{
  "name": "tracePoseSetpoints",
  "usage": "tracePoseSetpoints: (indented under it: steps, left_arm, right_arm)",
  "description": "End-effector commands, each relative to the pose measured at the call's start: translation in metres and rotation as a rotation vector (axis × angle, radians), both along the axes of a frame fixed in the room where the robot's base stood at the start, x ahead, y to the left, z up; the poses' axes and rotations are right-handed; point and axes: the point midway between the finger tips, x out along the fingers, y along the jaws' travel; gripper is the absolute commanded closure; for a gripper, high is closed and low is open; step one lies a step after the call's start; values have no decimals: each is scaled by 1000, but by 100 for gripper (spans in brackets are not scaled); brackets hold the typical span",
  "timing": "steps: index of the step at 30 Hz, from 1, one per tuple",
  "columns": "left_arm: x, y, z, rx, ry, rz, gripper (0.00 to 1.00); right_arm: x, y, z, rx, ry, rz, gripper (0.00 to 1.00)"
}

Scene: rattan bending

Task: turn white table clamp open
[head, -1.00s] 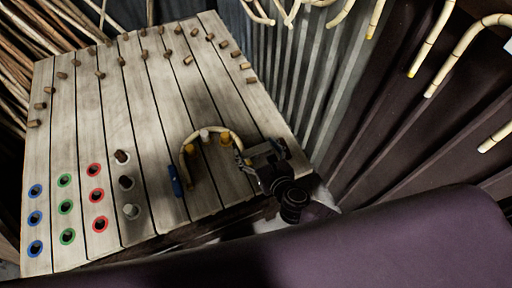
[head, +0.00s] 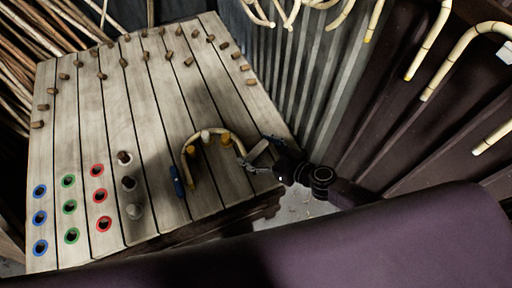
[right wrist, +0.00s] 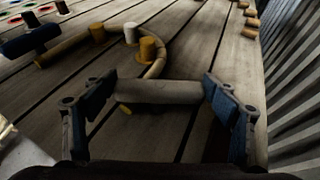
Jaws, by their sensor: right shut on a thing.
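The white table clamp's pale bar-shaped handle (head: 258,152) is at the right front part of the slatted table, by the right end of the bent rattan (head: 187,150). My right gripper (head: 260,154) is around this handle. In the right wrist view, the handle (right wrist: 160,92) lies crosswise between the two fingers of my right gripper (right wrist: 158,98), its ends against them. A yellow tip shows just under the handle. The clamp's base is hidden. My left gripper is not in view.
The rattan curves around a white peg (right wrist: 131,33) and yellow pegs (right wrist: 150,50). A blue clamp handle (head: 177,181) is at its left end. The slatted table (head: 95,120) carries several brown pegs and coloured rings. Corrugated metal (head: 315,85) rises beyond its right edge.

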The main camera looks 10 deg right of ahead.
Motion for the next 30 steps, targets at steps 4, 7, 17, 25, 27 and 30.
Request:
tracePoseSetpoints:
  steps: [4,7,17,25,27,30]
  left_arm:
    - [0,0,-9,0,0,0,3]
    - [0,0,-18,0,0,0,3]
    - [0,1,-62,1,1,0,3]
    - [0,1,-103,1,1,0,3]
    - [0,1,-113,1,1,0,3]
    - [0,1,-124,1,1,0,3]
  right_arm:
    - [2,-3,-3,-4,-2,136,45]
    - [3,-3,-5,-3,-2,231,45]
    - [4,-2,-7,-2,-5,543,45]
    - [5,-1,-6,-1,-6,793,45]
    - [4,0,-6,0,-5,852,45]
    - [4,0,-5,1,-5,928,45]
